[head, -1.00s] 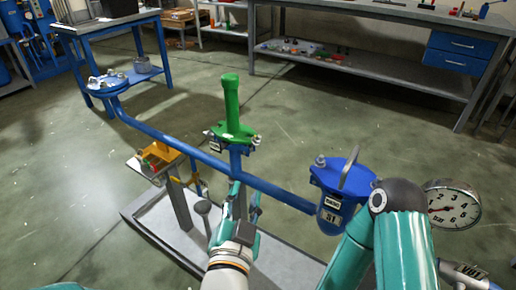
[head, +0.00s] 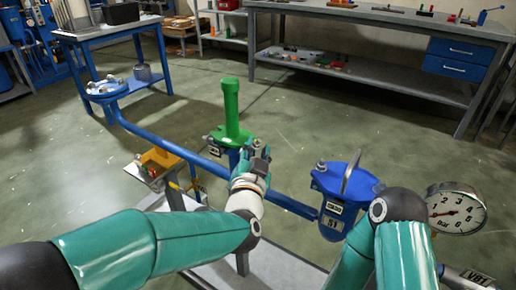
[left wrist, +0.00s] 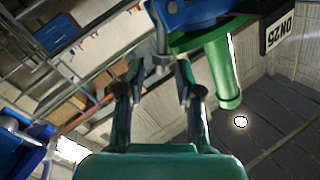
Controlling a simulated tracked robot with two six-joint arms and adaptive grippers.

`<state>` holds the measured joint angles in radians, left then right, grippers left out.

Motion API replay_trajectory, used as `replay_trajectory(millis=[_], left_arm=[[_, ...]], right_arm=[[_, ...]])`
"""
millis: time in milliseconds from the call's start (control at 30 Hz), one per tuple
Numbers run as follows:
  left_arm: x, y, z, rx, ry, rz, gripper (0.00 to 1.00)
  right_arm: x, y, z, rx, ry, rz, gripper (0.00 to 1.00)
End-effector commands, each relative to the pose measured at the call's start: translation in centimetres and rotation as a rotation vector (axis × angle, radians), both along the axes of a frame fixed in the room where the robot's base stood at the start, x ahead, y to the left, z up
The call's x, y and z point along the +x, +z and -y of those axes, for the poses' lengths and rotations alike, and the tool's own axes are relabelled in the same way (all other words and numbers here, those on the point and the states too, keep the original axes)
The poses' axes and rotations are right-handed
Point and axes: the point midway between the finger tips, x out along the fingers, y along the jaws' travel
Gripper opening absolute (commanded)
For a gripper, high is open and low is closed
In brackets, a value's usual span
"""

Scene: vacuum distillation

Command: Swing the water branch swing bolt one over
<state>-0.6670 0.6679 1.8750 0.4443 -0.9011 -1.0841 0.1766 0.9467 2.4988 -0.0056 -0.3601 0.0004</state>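Another bolt (head: 208,141) is at the flange's left side. My right gripper is out of view.
A blue capped branch (head: 345,185) with a handle stands at the right, near my right arm. A yellow holder (head: 160,160) stands left of my gripper.

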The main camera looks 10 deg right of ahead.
Motion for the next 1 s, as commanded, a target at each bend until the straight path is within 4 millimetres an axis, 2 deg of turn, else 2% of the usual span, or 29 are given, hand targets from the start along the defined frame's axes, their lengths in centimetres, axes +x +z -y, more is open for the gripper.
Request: replay_trajectory(millis=[167, 433, 467, 667, 767, 1000], left_arm=[[1.04, -0.01, 0.29, 0.000, 0.001, 0.000, 0.35], [1.13, -0.02, 0.30, 0.000, 0.000, -0.001, 0.35], [1.13, -0.02, 0.30, 0.000, 0.001, 0.000, 0.33], [1.12, 0.00, 0.29, 0.000, 0.001, 0.000, 0.00], [1.10, -0.03, 0.77, 0.000, 0.000, -0.001, 0.00], [1.09, 0.02, 0.33, -0.003, -0.001, -0.004, 0.00]], right_arm=[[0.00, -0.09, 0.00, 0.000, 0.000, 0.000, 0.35], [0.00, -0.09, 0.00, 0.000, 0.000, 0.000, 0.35], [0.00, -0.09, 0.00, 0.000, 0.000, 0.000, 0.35], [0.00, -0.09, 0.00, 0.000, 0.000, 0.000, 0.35], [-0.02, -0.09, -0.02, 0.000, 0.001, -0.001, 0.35], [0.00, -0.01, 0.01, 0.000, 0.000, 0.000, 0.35]])
